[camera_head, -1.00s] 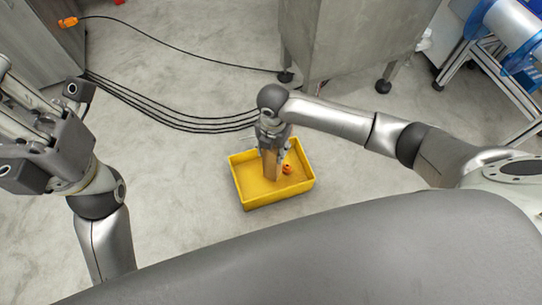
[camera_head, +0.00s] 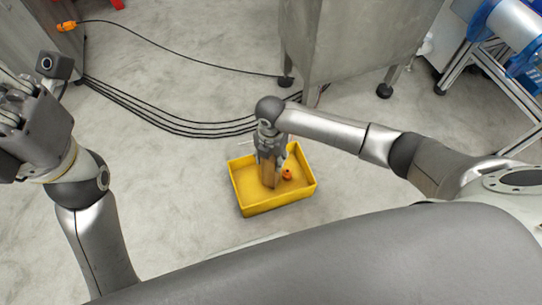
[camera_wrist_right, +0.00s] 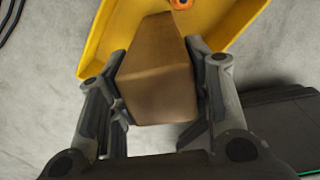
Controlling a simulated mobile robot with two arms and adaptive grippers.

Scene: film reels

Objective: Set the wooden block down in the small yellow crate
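The wooden block (camera_head: 269,174) is brown and stands roughly upright within the yellow crate's outline in the head view. My right gripper (camera_head: 270,158) reaches down over the crate with the block between its fingers. In the right wrist view the block (camera_wrist_right: 160,75) lies between both fingers of the gripper (camera_wrist_right: 160,100), which appear to press on its sides. The small yellow crate (camera_head: 249,205) sits on the floor. Whether the block's lower end touches the crate floor cannot be told. My left gripper (camera_head: 25,125) is at the left edge, away from the crate; its fingertips are not clear.
A small orange object (camera_head: 287,174) lies in the crate, right of the block. Black cables (camera_head: 185,128) run along the floor behind the crate. A grey metal cabinet (camera_head: 350,45) on feet stands at the back. The floor around the crate is mostly clear.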

